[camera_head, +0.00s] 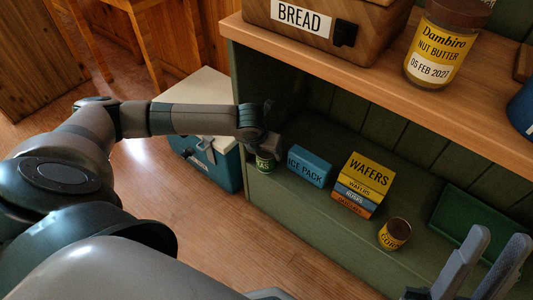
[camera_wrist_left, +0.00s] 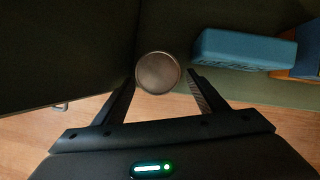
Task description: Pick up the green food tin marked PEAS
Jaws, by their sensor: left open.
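The green tin (camera_head: 264,164) stands on the lower shelf at its left end, and only part of its label shows, ending in "AS". My left gripper (camera_head: 268,147) reaches down over it and hides its upper part. In the left wrist view the tin's round metal lid (camera_wrist_left: 158,73) lies at the gap between the two spread fingertips of my left gripper (camera_wrist_left: 160,84). The fingers are open and not closed on the tin. My right gripper (camera_head: 500,238) is at the lower right of the head view, its two fingers apart and empty.
A blue cooler (camera_head: 215,168) stands left of the shelf.

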